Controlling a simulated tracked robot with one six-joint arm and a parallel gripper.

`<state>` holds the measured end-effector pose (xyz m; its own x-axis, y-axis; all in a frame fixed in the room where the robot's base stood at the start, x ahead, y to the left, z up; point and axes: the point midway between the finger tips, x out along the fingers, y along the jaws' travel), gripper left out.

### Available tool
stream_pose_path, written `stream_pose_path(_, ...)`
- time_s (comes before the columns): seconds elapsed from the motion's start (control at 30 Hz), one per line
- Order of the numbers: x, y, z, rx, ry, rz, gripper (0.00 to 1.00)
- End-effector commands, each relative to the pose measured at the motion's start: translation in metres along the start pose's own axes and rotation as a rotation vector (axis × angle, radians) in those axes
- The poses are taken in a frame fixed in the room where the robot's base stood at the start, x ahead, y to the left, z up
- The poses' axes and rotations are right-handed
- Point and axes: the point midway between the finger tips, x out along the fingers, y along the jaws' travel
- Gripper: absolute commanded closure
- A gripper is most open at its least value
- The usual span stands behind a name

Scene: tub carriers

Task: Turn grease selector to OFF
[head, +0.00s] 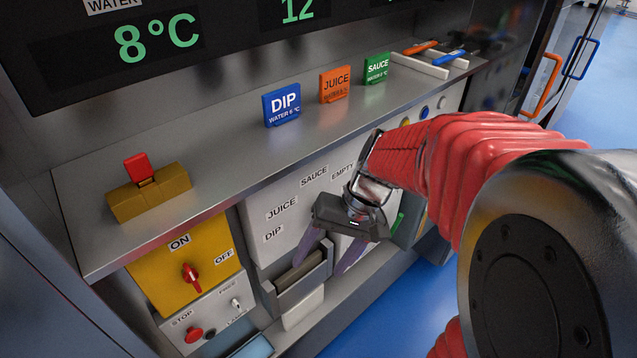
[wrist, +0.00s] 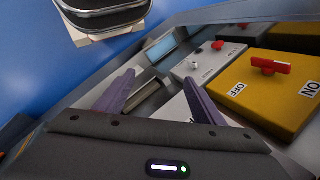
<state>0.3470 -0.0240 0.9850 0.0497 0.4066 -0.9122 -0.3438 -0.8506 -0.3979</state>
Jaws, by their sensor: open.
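The red selector knob (head: 191,274) sits on a yellow panel (head: 157,282) marked ON and OFF, at lower left in the head view. Its handle stands roughly upright there, nearer in line with ON than with OFF, which is to its right. The knob (wrist: 270,65) also shows at upper right in the wrist view, on the yellow panel (wrist: 262,108). My gripper (head: 330,250) is open and empty, its purple fingers pointing down in front of the white panel, to the right of the knob and apart from it. The fingers (wrist: 158,85) also show in the wrist view.
A white panel (head: 262,215) labelled JUICE, SAUCE, DIP and EMPTY is behind my gripper, with a grey tray (head: 300,290) below. Under the yellow panel are a red STOP button (head: 194,335) and a small switch (head: 237,304). The shelf above holds coloured tags (head: 282,104).

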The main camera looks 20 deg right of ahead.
Motion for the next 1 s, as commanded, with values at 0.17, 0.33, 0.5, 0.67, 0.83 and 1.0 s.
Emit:
stream_pose_path(0.17,0.015,0.014,-0.017,0.102,-0.065,-0.107,0.38)
stream_pose_path(0.33,0.027,0.028,-0.034,0.191,-0.108,-0.219,0.38)
stream_pose_path(0.5,0.038,0.045,-0.052,0.281,-0.136,-0.339,0.38)
stream_pose_path(0.67,0.049,0.064,-0.070,0.365,-0.146,-0.457,0.38)
stream_pose_path(0.83,0.061,0.087,-0.088,0.454,-0.142,-0.585,0.38)
stream_pose_path(1.0,0.072,0.115,-0.105,0.541,-0.121,-0.716,0.38)
